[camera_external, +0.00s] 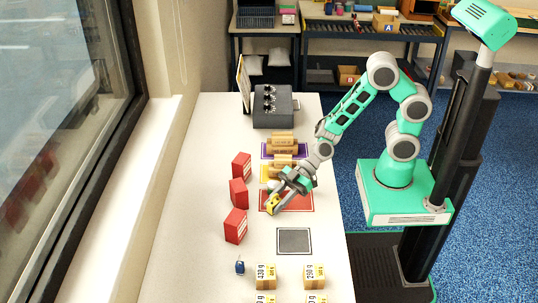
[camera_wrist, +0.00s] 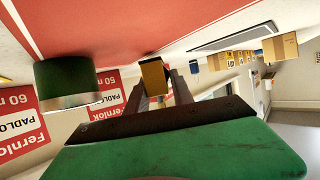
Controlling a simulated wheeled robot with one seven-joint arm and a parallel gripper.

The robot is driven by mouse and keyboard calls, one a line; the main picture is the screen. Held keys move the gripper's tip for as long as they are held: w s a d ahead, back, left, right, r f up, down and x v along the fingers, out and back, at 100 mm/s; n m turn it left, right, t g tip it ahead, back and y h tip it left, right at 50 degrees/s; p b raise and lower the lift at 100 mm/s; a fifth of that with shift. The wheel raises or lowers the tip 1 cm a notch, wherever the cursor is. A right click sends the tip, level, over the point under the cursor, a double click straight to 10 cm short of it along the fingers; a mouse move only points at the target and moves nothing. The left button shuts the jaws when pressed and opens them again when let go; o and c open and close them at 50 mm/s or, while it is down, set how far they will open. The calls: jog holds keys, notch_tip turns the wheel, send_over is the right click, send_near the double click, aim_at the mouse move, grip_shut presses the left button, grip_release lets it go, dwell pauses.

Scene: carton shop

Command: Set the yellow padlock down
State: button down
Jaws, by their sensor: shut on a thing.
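The yellow padlock (camera_external: 271,207) is held at the tip of my gripper (camera_external: 276,200), by the left part of the red mat (camera_external: 299,203). In the wrist view, the padlock (camera_wrist: 153,76) shows as a yellow-brown block between my two grey fingers (camera_wrist: 166,90), which are shut on it. The red mat (camera_wrist: 100,25) fills the upper part of that view, close to the padlock. I cannot tell whether the padlock touches the mat or the table. The fingers and wrist hide part of the padlock.
A dark green cylinder (camera_wrist: 65,82) stands near the padlock. Red cartons (camera_external: 235,226) line the table's left side. A grey mat (camera_external: 294,241) lies bare in front. A blue padlock (camera_external: 239,266) and weight-marked cartons (camera_external: 266,276) are nearer the front. Cardboard boxes (camera_external: 282,148) stand behind.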

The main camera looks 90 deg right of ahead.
jog(key=shift+f+b, duration=0.2)
jog(key=shift+b, duration=0.25)
jog(key=shift+f+b, duration=0.2)
jog(key=shift+b, duration=0.1)
jog(key=c, duration=1.1)
grip_release()
jog(key=shift+r, duration=0.1)
